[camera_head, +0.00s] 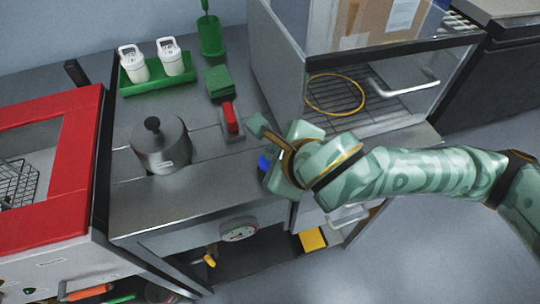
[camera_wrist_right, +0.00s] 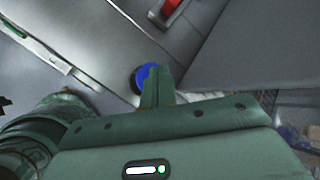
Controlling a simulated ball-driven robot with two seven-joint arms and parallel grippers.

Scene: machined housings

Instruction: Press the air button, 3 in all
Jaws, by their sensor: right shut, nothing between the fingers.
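A round blue button (camera_head: 263,163), the likely air button, shows at the right part of the grey metal bench, just left of my right gripper (camera_head: 273,181). No label on it is readable. In the right wrist view, the blue button (camera_wrist_right: 146,77) shows partly behind the fingers of my right gripper (camera_wrist_right: 158,76). The fingers are shut and empty, with their tips over the button's right side. I cannot tell whether they touch it. My left gripper is not in view.
A red rocker (camera_head: 231,118) sits on the bench, also seen in the wrist view (camera_wrist_right: 169,8). A glass-fronted cabinet (camera_head: 280,65) rises close behind my gripper. A gauge (camera_head: 239,229) is below.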

